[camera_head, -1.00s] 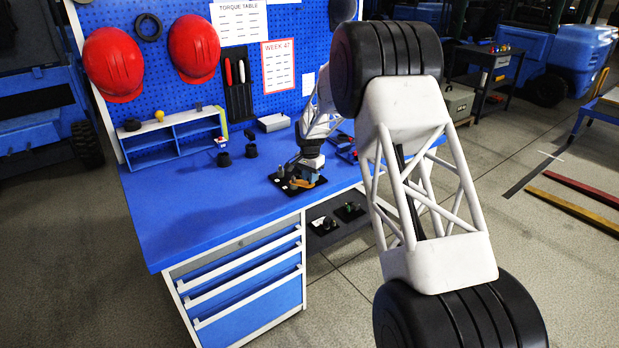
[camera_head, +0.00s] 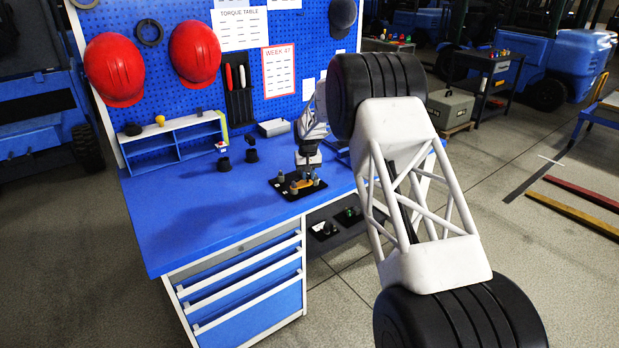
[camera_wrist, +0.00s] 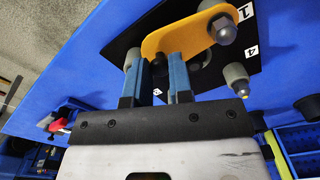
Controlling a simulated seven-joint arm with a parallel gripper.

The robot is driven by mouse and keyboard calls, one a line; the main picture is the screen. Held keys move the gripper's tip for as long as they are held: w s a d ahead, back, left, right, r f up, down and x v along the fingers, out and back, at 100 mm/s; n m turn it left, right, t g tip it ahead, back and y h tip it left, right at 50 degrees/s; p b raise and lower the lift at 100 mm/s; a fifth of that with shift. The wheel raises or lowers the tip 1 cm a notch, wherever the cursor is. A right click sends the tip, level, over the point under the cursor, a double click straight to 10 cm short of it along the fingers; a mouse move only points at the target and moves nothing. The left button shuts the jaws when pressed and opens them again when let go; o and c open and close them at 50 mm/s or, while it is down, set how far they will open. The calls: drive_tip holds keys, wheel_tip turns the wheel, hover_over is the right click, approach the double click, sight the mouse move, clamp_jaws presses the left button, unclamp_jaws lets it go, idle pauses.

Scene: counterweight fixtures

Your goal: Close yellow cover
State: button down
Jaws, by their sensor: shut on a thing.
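The yellow cover (camera_wrist: 180,37) is a flat yellow-orange plate with rounded ends, lying over a black base plate (camera_wrist: 120,48). In the head view the cover (camera_head: 301,185) is small and partly hidden by my gripper. My gripper (camera_wrist: 160,62) has its two blue fingers at the cover's near-left end in the wrist view. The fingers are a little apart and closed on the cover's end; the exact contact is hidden. Another grey post (camera_wrist: 237,77) stands near the mark "4".
The base plate lies on the blue workbench (camera_head: 215,215), near its front edge. Dark cylinders (camera_head: 251,155) and a small shelf (camera_head: 170,142) stand behind and to the left. Black plates with parts (camera_head: 348,214) sit on a lower shelf. The bench's left front is clear.

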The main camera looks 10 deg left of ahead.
drive_tip(key=n, duration=0.1)
drive_tip(key=w+a+n, duration=0.1)
drive_tip(key=shift+a+n, duration=0.15)
drive_tip(key=shift+n, duration=0.25)
drive_tip(key=n, duration=0.1)
drive_tip(key=a+n, duration=0.1)
drive_tip(key=shift+w+a+n, duration=0.1)
drive_tip(key=shift+w+n, duration=0.25)
drive_tip(key=shift+n, duration=0.05)
drive_tip(key=shift+w+a+n, duration=0.1)
drive_tip(key=shift+a+n, duration=0.45)
drive_tip(key=shift+n, duration=0.45)
drive_tip(key=shift+w+a+n, duration=0.1)
drive_tip(key=shift+a+n, duration=0.45)
drive_tip(key=shift+n, duration=0.45)
drive_tip(key=c, duration=1)
unclamp_jaws()
drive_tip(key=shift+r, duration=0.1)
drive_tip(key=shift+r, duration=3.8)
